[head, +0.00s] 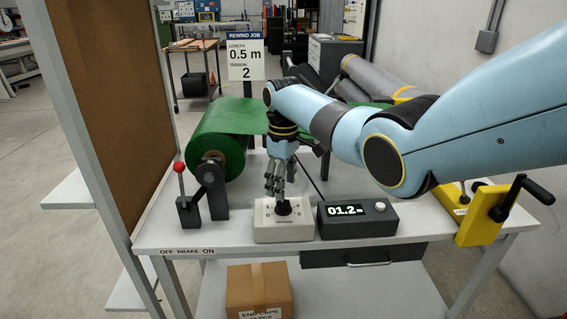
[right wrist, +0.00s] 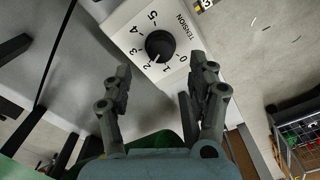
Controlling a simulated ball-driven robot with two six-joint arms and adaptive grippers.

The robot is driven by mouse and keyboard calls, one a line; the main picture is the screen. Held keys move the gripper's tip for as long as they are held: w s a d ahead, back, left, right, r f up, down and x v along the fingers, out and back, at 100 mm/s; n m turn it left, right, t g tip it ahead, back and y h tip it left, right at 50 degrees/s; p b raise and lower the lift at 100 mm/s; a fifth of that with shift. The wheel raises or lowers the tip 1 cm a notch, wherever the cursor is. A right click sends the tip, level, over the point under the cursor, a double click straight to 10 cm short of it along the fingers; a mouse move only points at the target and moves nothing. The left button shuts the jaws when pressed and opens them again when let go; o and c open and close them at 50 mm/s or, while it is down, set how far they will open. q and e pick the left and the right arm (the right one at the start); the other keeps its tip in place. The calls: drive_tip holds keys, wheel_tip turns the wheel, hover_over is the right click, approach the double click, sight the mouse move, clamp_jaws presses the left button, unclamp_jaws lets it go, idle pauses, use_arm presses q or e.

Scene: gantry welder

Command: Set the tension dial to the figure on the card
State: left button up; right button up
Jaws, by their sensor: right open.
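The card (head: 246,60) stands at the back of the bench and reads length 0.5 m, tension 2. The black tension dial (head: 283,208) sits on a cream box (head: 268,234) at the bench's front. In the right wrist view the dial (right wrist: 160,46) has figures 0 to 5 around it, and its white mark appears to point at 2. My right gripper (head: 275,190) is just above the dial, pointing down. In the right wrist view the gripper (right wrist: 164,72) is open, its fingers apart with nothing between them. My left gripper is out of view.
A display box (head: 357,219) reading 01.2 m stands right of the dial box. A red-knobbed brake lever (head: 180,169) and green roll (head: 216,150) are to the left. A yellow cranked unit (head: 480,214) is at the right. A cardboard box (head: 259,288) sits below.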

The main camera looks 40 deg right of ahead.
sight(284, 203)
wheel_tip(284, 203, up, 6)
idle(0.6)
